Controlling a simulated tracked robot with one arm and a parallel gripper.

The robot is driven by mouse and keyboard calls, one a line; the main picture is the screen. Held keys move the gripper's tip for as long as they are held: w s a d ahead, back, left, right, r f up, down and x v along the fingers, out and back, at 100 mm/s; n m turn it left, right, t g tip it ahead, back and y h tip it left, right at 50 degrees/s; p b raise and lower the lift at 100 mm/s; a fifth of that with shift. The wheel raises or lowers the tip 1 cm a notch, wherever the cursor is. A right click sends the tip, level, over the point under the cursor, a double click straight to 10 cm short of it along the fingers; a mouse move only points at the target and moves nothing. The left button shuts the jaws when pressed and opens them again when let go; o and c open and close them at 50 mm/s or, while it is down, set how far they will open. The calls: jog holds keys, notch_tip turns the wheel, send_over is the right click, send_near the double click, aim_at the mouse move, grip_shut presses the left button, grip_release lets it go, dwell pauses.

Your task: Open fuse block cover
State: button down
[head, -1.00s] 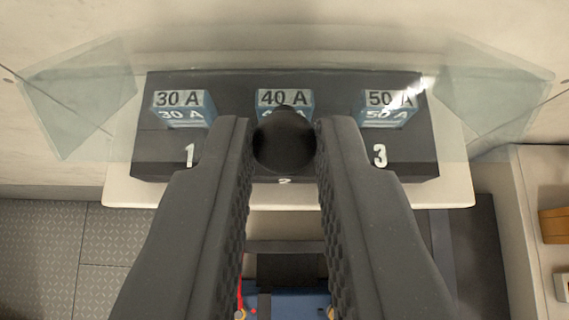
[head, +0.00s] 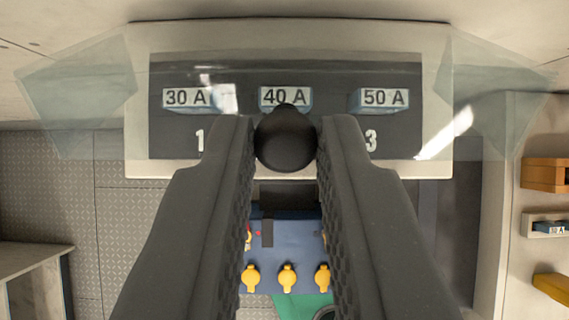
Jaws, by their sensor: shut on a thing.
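The fuse block (head: 235,135) is a dark panel on a pale backing board (head: 290,37). It carries three fuses, marked 30 A (head: 187,98), 40 A (head: 285,97) and 50 A (head: 384,99). The numerals 1 and 3 show below the outer fuses; the middle numeral is hidden. The clear cover (head: 80,95) spans the block, with its side walls showing as tinted panes at left and right. My gripper (head: 284,140) is shut on the cover's round black knob (head: 285,142), below the 40 A fuse. The fingers hide part of the block's lower edge.
Below the block is a blue unit (head: 285,240) with several yellow knobs (head: 287,277). At right, a shelf holds an orange bin (head: 545,174), a bin with a fuse (head: 548,226) and a yellow bin (head: 553,287). A grey bench (head: 32,262) stands at lower left, above patterned flooring.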

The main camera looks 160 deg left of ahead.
jog(key=shift+f, duration=0.25)
jog(key=c, duration=1.8)
grip_release()
jog(key=o, duration=0.4)
jog(key=shift+w+f, duration=0.1)
jog(key=shift+w, duration=0.15)
jog(key=shift+o, duration=0.2)
jog(key=shift+s, duration=0.1)
jog(key=shift+r, duration=0.2)
jog(key=b+v, duration=0.2)
jog(key=v, duration=1.1)
jog(key=shift+s+r+b, duration=0.15)
jog(key=shift+r+b, duration=0.15)
jog(key=shift+r, duration=0.05)
